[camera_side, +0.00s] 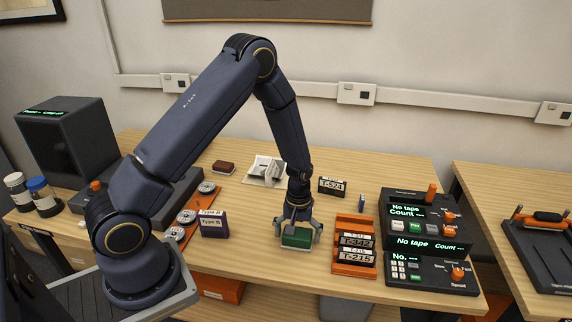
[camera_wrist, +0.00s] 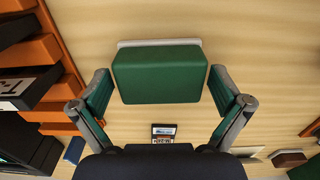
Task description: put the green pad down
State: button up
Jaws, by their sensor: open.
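The green pad (camera_side: 296,238) is a small block on the wooden table, between the fingers of my gripper (camera_side: 297,228). In the wrist view the green pad (camera_wrist: 160,75) fills the space ahead of my gripper (camera_wrist: 160,92), with a pale edge (camera_wrist: 158,43) showing along its far side. My fingers stand on either side of the pad with small gaps, so they do not grip it. Whether the pad's underside rests flat on the table is hard to see.
An orange rack (camera_side: 340,262) with labelled boxes stands close to the right of my gripper. Control consoles (camera_side: 425,243) stand further right. A purple box (camera_side: 214,224) stands to the left. A label T-524 box (camera_side: 332,186) and a white holder (camera_side: 264,171) stand behind.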

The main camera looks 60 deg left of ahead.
notch_tip(320, 180, up, 12)
notch_tip(320, 180, up, 13)
jog(key=m+t, duration=0.2)
jog(key=m, duration=0.1)
send_over(298, 232)
jog(key=s+d, duration=0.3)
jog(key=s, duration=0.2)
jog(key=s+d+r+m+t, duration=0.2)
jog(key=s+r+m, duration=0.4)
jog(key=s, duration=0.7)
notch_tip(298, 232, up, 2)
jog(key=shift+t, duration=0.8)
